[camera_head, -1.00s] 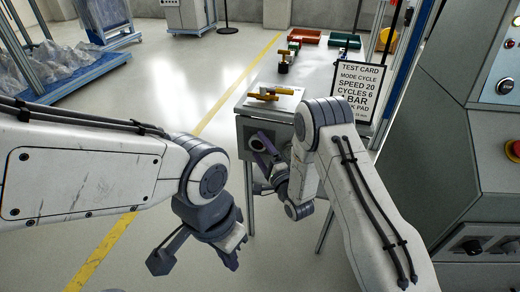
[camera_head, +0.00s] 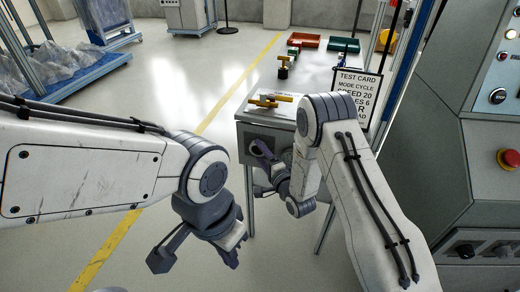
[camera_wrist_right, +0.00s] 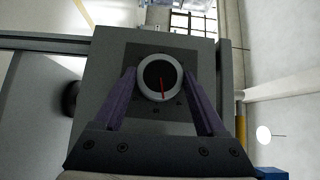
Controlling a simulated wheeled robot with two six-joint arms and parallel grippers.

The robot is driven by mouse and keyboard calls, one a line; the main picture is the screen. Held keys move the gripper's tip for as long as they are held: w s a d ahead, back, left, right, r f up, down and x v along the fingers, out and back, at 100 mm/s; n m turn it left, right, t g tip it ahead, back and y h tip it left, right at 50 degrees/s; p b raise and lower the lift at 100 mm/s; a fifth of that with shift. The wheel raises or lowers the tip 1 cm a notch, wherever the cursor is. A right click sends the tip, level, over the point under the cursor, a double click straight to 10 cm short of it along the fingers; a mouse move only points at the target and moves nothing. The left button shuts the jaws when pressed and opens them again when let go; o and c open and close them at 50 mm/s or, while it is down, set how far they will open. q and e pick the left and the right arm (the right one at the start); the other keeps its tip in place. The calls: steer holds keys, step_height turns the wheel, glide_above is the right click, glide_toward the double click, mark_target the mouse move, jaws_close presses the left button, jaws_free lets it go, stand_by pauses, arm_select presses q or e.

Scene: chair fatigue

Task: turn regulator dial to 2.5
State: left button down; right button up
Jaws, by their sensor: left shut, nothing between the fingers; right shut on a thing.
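The regulator dial (camera_wrist_right: 153,72) shows in the right wrist view as a dark round face in a pale ring, with a red pointer aimed almost straight down. It sits on a dark square plate. Any scale marks are too small to read. My right gripper (camera_wrist_right: 160,80) is shut on the dial, a purple finger on each side. In the head view the right gripper (camera_head: 262,152) is at the front of the grey bench (camera_head: 243,128), and the dial is not clearly visible there. My left gripper (camera_head: 231,257) is shut and empty, low over the floor.
A yellow-handled clamp (camera_head: 270,100) and red bins (camera_head: 303,40) are on the bench. A machine cabinet with a red button (camera_head: 509,159) is close on the right.

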steer(key=n+g+h+p, duration=0.1)
steer(key=p, duration=0.1)
steer(key=r+n+g+h+p, duration=0.1)
steer(key=n+g+p, duration=0.1)
steer(key=p, duration=0.1)
steer(key=shift+a+r+h+p, duration=0.1)
steer(key=shift+r+h+p, duration=0.05)
steer(key=shift+h+p, duration=0.15)
steer(key=n+g+h+p, duration=0.2)
steer(key=p, duration=0.1)
steer(key=shift+a+r+n+h, duration=0.2)
steer(key=shift+n+h, duration=0.1)
steer(key=n+g+h+p, duration=0.1)
steer(key=h+p, duration=0.1)
steer(key=p, duration=0.2)
steer(key=a+n+g+h+p, duration=0.1)
steer(key=h+p, duration=0.1)
steer(key=p, duration=0.2)
steer(key=shift+w+r+n+h, duration=0.2)
steer(key=shift+n+h, duration=0.1)
steer(key=shift+a+f+n+h+p, duration=0.15)
steer(key=shift+n+h+p, duration=0.25)
steer(key=shift+h+p, duration=0.45)
steer(key=shift+w+n+g+h+p, duration=0.1)
steer(key=shift+n+g+h+p, duration=0.2)
steer(key=shift+h+p, duration=0.15)
steer(key=shift+f, duration=0.1)
